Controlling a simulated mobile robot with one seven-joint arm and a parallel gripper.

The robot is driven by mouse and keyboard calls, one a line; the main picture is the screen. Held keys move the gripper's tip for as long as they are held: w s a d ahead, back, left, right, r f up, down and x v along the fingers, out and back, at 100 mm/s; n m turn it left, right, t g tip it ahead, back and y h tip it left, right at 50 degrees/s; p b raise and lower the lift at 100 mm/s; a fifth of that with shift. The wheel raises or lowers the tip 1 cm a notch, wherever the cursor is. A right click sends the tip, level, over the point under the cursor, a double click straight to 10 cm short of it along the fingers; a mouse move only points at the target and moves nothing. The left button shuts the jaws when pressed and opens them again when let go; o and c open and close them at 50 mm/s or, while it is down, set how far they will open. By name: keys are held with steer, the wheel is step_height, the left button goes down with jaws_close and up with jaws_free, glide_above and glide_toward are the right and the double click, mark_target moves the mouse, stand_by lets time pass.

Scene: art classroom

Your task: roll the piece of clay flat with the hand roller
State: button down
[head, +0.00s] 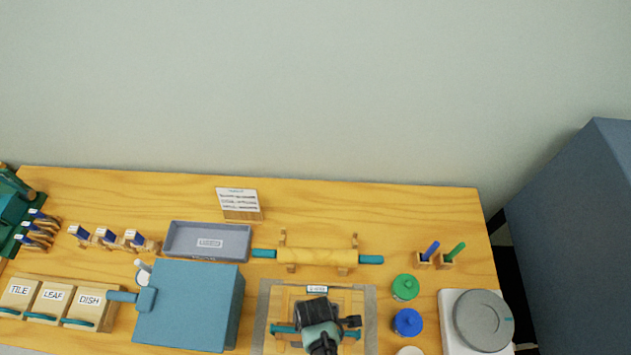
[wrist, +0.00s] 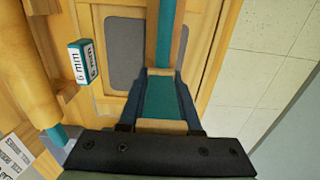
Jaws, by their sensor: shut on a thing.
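My gripper (wrist: 160,118) is shut on the hand roller (wrist: 165,35), which shows as a long teal bar with wooden edges. In the head view my gripper (head: 320,338) hides the roller's middle, and the roller's teal ends (head: 284,328) stick out on both sides. The roller lies across a wooden board (head: 280,299). A flat grey patch (wrist: 124,55), which looks like the clay, shows on both sides of the roller in the wrist view. The roller covers its middle. I cannot tell whether roller and clay touch.
A teal block marked 6 mm (wrist: 82,61) sits at the board's edge. A rolling pin (head: 316,257) rests on a stand behind it. A grey tray (head: 207,241) and teal box (head: 190,305) stand left; green (head: 405,287) and blue (head: 407,322) pots and a turntable (head: 483,320) stand right.

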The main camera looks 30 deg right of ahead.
steer(key=shift+w+d+f+b, duration=0.3)
steer(key=shift+w+d+b, duration=0.2)
steer(key=shift+w+b, duration=0.2)
steer(key=shift+w+d+r+b, duration=0.1)
steer(key=shift+w+d+b, duration=0.25)
steer(key=shift+w, duration=0.3)
steer(key=shift+w+d+r+b, duration=0.1)
steer(key=shift+w+d+b, duration=0.05)
steer(key=shift+w+d, duration=0.4)
steer(key=shift+w+d+b, duration=0.4)
steer(key=shift+w+b, duration=0.15)
steer(key=shift+w, duration=0.25)
step_height(320, 180, up, 8)
steer(key=p, duration=0.7)
steer(key=shift+p, duration=0.35)
steer(key=shift+w, duration=0.1)
